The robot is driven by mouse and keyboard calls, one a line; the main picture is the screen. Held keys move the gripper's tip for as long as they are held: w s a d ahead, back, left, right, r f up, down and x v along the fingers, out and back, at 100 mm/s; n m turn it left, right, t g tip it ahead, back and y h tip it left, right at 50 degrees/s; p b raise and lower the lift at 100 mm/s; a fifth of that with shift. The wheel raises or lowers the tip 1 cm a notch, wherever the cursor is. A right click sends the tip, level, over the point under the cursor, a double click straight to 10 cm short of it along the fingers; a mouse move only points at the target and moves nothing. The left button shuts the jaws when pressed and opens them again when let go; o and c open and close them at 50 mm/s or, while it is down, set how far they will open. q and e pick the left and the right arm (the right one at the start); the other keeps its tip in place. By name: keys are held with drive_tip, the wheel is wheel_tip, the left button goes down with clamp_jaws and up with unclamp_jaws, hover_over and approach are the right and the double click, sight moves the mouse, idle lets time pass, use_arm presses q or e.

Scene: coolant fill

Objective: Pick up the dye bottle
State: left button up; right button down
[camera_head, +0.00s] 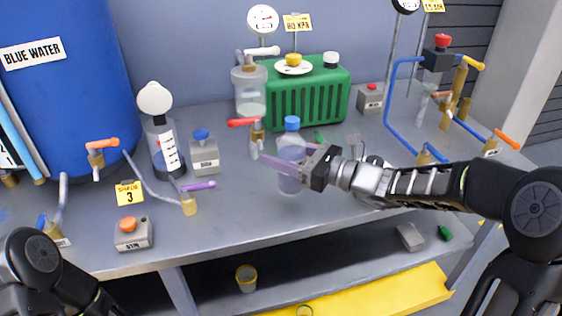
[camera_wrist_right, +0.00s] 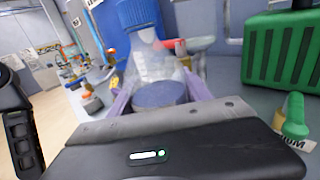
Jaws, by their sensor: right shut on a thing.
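The dye bottle (camera_head: 291,145) is a clear bottle with a blue cap, near the middle of the bench in the head view. My right gripper (camera_head: 290,162) comes in from the right with its purple fingers on both sides of the bottle's body and is shut on it. In the right wrist view the bottle (camera_wrist_right: 155,65) stands between the fingers, its blue cap toward the top. The bottle looks upright, and I cannot tell whether its base touches the bench. Part of my left arm shows at the lower left; the left gripper is out of view.
A green ribbed tank (camera_head: 307,98) stands behind the bottle. A red-handled valve (camera_head: 257,135) is close to its left. Further left are a blue-knobbed box (camera_head: 203,153), a purple-handled valve (camera_head: 190,201) and the blue water drum (camera_head: 62,85). Blue piping (camera_head: 389,115) stands at the right.

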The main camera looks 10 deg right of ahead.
wheel_tip(320, 180, up, 7)
drive_tip(key=shift+f+p, duration=0.15)
drive_tip(key=shift+p, duration=0.2)
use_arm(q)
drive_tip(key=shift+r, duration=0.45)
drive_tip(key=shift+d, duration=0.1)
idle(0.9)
